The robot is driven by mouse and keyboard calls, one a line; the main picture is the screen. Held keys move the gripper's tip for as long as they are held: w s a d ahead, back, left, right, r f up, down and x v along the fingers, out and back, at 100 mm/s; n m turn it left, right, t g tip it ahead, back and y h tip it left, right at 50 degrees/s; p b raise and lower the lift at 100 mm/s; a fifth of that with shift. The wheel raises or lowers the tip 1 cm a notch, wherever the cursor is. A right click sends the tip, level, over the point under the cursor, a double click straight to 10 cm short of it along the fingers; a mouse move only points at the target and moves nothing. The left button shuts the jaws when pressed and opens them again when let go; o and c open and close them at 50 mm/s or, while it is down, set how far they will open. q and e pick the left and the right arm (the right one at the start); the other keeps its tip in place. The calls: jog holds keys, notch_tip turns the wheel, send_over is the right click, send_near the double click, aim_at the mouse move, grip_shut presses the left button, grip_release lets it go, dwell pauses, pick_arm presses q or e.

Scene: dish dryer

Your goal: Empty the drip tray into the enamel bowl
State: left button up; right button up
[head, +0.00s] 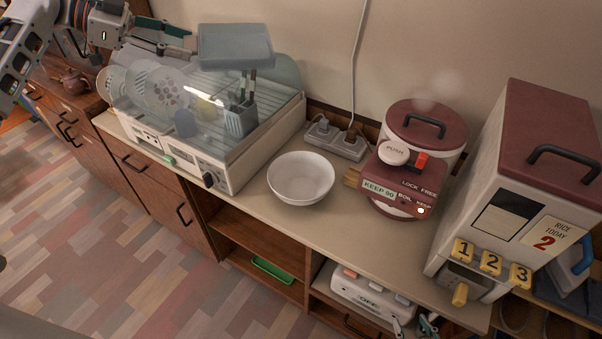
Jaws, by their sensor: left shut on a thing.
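My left gripper (188,42) is at the upper left, above the back of the dish dryer. It is shut on the edge of a flat grey-blue tray, which I take for the drip tray (235,45). The tray is held up over the dryer, roughly level; its inside and any water in it cannot be made out. The white enamel bowl (301,178) stands upright on the counter, right of the dryer, and looks empty. The tray is behind and left of the bowl, apart from it. My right gripper (414,325) shows only partly at the bottom edge; its opening is unclear.
The dish dryer (205,165) holds plates and a utensil cup (240,122) under a clear cover. A power strip (336,140) lies behind the bowl. A red-lidded cooker (428,125) and a rice dispenser (520,180) stand to the right. Counter (340,222) around the bowl's front is clear.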

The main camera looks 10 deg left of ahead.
aim_at(198, 49)
pick_arm(q)
jog(key=shift+s+d+m+y, duration=0.3)
jog(key=shift+s+d+y, duration=0.1)
jog(key=shift+d, duration=0.1)
jog(key=shift+d+f, duration=0.1)
jog(key=shift+d, duration=0.1)
jog(key=shift+s+d+y, duration=0.3)
dwell(0.4)
jog(key=shift+s+d+m+t, duration=0.15)
jog(key=shift+m+t, duration=0.15)
jog(key=shift+d+r, duration=0.15)
jog(key=shift+r, duration=0.05)
jog(key=shift+s+d+r, duration=0.1)
jog(key=shift+s+d, duration=0.1)
jog(key=shift+s+d+y, duration=0.15)
jog(key=shift+y, duration=0.15)
